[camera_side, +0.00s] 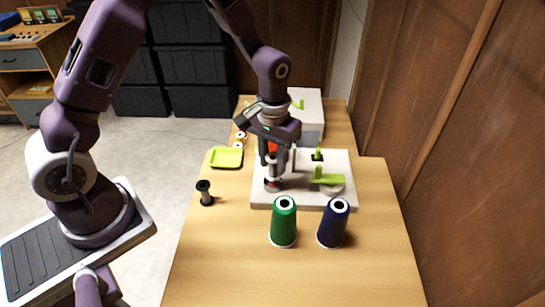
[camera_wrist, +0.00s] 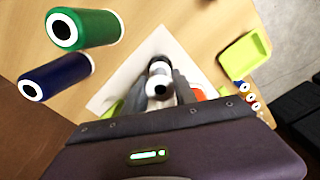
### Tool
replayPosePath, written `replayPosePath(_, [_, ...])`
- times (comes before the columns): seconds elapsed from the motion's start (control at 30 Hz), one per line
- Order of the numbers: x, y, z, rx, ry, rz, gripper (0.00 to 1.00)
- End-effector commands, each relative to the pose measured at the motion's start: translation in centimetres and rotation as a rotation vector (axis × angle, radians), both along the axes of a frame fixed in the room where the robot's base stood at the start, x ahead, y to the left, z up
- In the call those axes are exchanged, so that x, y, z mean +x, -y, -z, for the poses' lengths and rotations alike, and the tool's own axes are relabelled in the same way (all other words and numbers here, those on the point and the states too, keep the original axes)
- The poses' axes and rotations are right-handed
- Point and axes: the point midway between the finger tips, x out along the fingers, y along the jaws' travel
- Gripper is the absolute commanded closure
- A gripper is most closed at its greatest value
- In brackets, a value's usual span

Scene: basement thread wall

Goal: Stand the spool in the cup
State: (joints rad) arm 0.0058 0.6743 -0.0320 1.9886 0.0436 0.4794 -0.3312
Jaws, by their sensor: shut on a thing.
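My gripper (camera_side: 278,165) points down over the white board (camera_side: 340,202). In the wrist view, its two dark fingers (camera_wrist: 160,88) are shut on a small spool with a white end and a dark hole (camera_wrist: 160,67). In the side view, the held spool (camera_side: 272,172) looks roughly upright, just above or touching a dark and reddish round piece (camera_side: 271,184) on the board. I cannot tell whether that piece is the cup, nor whether the spool is inside it. The fingers hide part of the spool.
A green cone (camera_side: 283,225) and a blue cone (camera_side: 333,225) stand in front of the board. A dark-ended spool (camera_side: 205,193) stands at the left table edge. A lime tray (camera_side: 227,158) lies behind it. Lime fittings (camera_side: 327,175) rise from the board.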

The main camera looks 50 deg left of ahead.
Motion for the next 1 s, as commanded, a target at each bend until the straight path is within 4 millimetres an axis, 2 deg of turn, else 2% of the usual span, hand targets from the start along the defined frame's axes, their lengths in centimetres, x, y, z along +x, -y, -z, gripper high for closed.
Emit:
replayPosePath(0.27, [0.0,0.0,0.2,0.000,0.000,0.000,0.90])
replayPosePath(1.0, [-0.1,0.0,3.2,-0.001,-0.002,0.000,0.90])
